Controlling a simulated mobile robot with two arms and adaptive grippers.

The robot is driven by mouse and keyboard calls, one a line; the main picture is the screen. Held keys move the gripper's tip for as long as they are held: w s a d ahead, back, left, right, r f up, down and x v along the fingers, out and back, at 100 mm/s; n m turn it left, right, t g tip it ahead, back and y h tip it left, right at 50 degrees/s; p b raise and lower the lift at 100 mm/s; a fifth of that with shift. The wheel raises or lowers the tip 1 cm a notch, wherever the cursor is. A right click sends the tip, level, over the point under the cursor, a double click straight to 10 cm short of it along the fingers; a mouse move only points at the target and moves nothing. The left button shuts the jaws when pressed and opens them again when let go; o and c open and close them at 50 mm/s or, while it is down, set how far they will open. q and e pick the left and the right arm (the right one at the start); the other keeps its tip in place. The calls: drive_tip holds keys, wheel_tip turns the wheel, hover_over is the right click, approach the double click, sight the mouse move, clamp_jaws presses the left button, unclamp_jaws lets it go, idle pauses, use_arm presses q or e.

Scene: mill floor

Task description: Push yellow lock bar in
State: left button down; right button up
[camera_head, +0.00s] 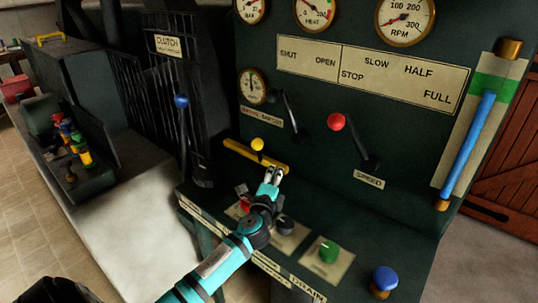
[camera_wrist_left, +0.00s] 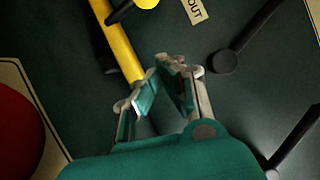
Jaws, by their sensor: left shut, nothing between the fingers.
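The yellow lock bar (camera_head: 243,151) lies slantwise across the dark green panel, just above the lower console. It has a yellow ball knob (camera_head: 257,144) on a short black stem near its middle. In the left wrist view the bar (camera_wrist_left: 118,50) runs down from the top to beside the left fingertip, and the knob (camera_wrist_left: 147,2) is cut by the top edge. My left gripper (camera_head: 273,176) is shut and empty, just below the bar's right end. Its fingertips (camera_wrist_left: 158,86) also show in the wrist view; whether they touch the bar I cannot tell. My right gripper is not in view.
A red-knobbed lever (camera_head: 336,121) and a black lever (camera_head: 290,112) stand out from the panel. A blue-knobbed lever (camera_head: 181,101) stands left. The console carries a green button (camera_head: 328,251) and a blue knob (camera_head: 384,280). A tray of colored items (camera_head: 75,178) is further left.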

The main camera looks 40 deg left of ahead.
use_arm(q)
drive_tip(key=x, duration=0.7)
drive_tip(key=shift+w+a, duration=0.15)
drive_tip(key=shift+s+a+r, duration=0.15)
drive_tip(key=shift+a, duration=0.45)
drive_tip(key=shift+s+a+r, duration=0.1)
drive_tip(key=shift+s+a, duration=0.05)
drive_tip(key=shift+a, duration=0.45)
drive_tip(key=shift+s+a+r+p, duration=0.15)
drive_tip(key=shift+a+p, duration=0.15)
drive_tip(key=shift+a, duration=0.25)
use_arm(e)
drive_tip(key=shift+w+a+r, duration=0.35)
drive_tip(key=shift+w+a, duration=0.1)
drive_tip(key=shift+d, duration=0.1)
